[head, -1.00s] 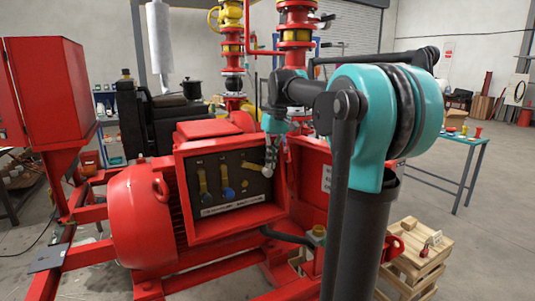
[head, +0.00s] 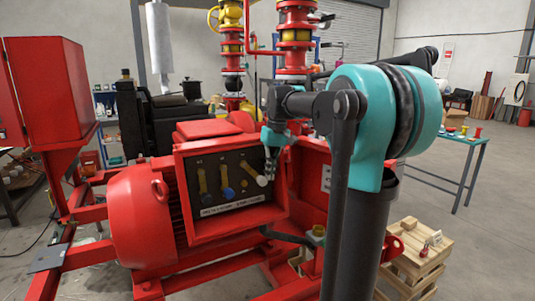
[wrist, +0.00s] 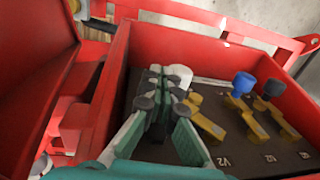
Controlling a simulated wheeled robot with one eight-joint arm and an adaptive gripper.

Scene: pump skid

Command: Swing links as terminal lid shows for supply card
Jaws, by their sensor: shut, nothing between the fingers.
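The red terminal box (head: 235,236) is open on the motor's side, with yellow links on a dark panel. The left link (head: 202,182) and the middle blue-knobbed link (head: 227,182) stand near upright. The right link (head: 250,172) slants down to the right, its white knob (head: 262,181) at the low end. My gripper (head: 269,175) is shut and empty beside this knob. In the wrist view, my fingertips (wrist: 163,80) are close to the white knob (wrist: 181,75); contact is unclear. The blue knob (wrist: 244,83) and black knob (wrist: 272,89) are farther right. No lid diagram is readable.
Red box walls (wrist: 112,85) stand close around my gripper. A red panel with a white label (head: 326,178) is right of the box. A wooden crate (head: 415,262) stands on the floor at right.

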